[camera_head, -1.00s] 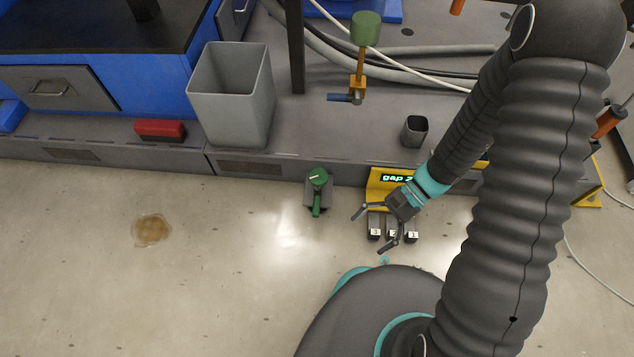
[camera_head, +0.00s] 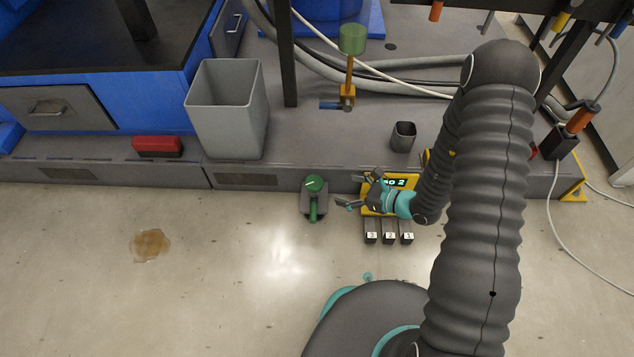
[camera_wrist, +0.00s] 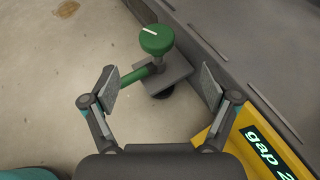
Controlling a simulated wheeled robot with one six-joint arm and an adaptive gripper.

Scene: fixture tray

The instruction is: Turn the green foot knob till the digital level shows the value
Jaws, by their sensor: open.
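The green foot knob (camera_head: 314,183) is a round disc with a white mark on top, on a grey bracket (camera_head: 306,204) with a green bar pointing toward the front. In the wrist view the knob (camera_wrist: 156,39) lies ahead, beyond the fingertips, with the green bar (camera_wrist: 136,74) below it. My gripper (camera_head: 354,191) is open and empty, to the right of the knob and apart from it; its fingers also show in the wrist view (camera_wrist: 157,84).
Several dark blocks (camera_head: 390,237) with number labels stand before the yellow unit. A grey platform edge (camera_head: 247,180) runs behind the knob. A grey bin (camera_head: 230,120), a small cup (camera_head: 403,136) and a red box (camera_head: 157,146) stand on the platform. The floor left of the knob is clear, with a brown stain (camera_head: 150,245).

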